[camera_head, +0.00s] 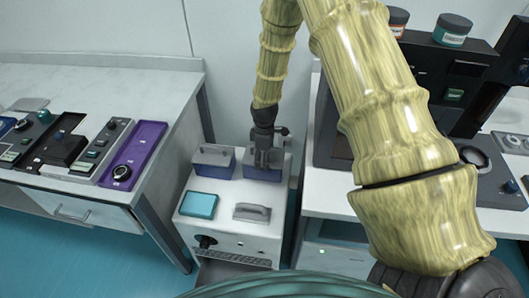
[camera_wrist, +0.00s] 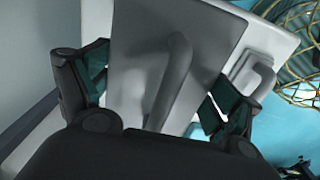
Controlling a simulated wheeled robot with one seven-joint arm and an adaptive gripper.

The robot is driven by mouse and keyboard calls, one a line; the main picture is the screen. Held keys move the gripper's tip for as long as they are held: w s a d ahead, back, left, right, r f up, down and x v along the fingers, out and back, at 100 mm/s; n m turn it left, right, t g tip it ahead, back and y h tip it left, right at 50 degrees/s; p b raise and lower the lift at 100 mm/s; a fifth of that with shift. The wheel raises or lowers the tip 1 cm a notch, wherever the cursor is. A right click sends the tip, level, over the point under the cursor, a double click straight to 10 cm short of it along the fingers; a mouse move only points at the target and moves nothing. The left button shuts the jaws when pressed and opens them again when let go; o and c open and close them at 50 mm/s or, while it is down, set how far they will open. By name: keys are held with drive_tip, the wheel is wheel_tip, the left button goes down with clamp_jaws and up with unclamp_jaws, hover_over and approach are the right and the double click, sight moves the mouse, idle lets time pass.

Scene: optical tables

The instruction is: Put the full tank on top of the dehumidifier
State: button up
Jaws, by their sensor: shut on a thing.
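The white dehumidifier (camera_head: 224,218) stands on the floor between two tables. A blue tank with a grey handled lid (camera_head: 262,174) is at the back right of its top, with my gripper (camera_head: 264,155) at it from above. In the wrist view, my gripper's fingers (camera_wrist: 158,98) flank this tank's grey lid (camera_wrist: 130,85), and the raised handle runs between them. My gripper is shut on this tank. A similar blue tank (camera_head: 212,163) sits at the back left of the top. I cannot tell the fill of either, nor whether the held tank touches the top.
A teal square (camera_head: 199,205) and a grey handled piece (camera_head: 252,212) lie at the front of the dehumidifier's top. The left table (camera_head: 160,85) carries several instruments and a purple tray (camera_head: 133,155). The right table (camera_head: 325,196) holds dark equipment, partly hidden by my arm.

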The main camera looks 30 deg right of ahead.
drive_tip(key=shift+f, duration=1.15)
drive_tip(key=shift+f, duration=0.15)
drive_tip(key=o, duration=1.7)
drive_tip(key=shift+o, duration=0.2)
drive_tip(key=shift+r+b, duration=0.85)
drive_tip(key=shift+r, duration=5.25)
